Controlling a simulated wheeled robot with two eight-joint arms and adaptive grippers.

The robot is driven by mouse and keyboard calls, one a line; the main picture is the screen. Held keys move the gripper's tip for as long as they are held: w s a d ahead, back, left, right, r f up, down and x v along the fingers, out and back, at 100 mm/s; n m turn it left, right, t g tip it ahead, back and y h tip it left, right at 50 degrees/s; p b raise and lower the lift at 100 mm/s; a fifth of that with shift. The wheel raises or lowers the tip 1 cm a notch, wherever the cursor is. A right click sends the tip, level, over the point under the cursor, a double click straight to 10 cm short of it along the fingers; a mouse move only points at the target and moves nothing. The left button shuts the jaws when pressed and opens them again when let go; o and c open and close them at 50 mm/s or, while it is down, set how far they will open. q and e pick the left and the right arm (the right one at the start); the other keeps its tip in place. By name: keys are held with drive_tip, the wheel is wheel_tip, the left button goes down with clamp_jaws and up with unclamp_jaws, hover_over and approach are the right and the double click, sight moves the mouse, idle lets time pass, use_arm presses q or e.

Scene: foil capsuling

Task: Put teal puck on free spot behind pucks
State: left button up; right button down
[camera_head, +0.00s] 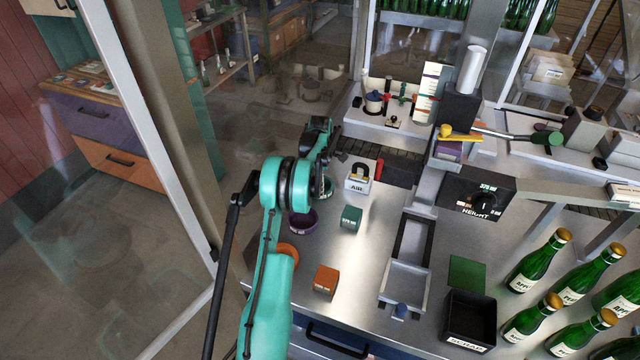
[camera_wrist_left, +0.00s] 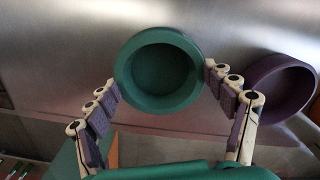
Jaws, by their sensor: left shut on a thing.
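The teal puck (camera_wrist_left: 160,103) is a round cup with a hollow middle, seen in the left wrist view. My left gripper (camera_wrist_left: 161,78) is shut on it, with a finger pad against each side. In the head view my own arm and wrist hide most of the puck and the fingers. The purple puck (camera_wrist_left: 280,88) sits to the right of the teal one in the wrist view, apart from it. In the head view the purple puck (camera_head: 302,222) and the orange puck (camera_head: 288,254) stand in a row on the steel table (camera_head: 375,235), partly behind my arm. My right gripper is not in view.
A dark conveyor strip (camera_head: 385,160) runs behind. A scrap bin (camera_head: 470,336) and green bottles (camera_head: 538,260) are at the right.

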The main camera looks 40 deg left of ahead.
use_arm(q)
drive_tip(key=shift+f, duration=0.15)
drive_tip(key=o, duration=1.1)
drive_tip(key=shift+o, duration=0.2)
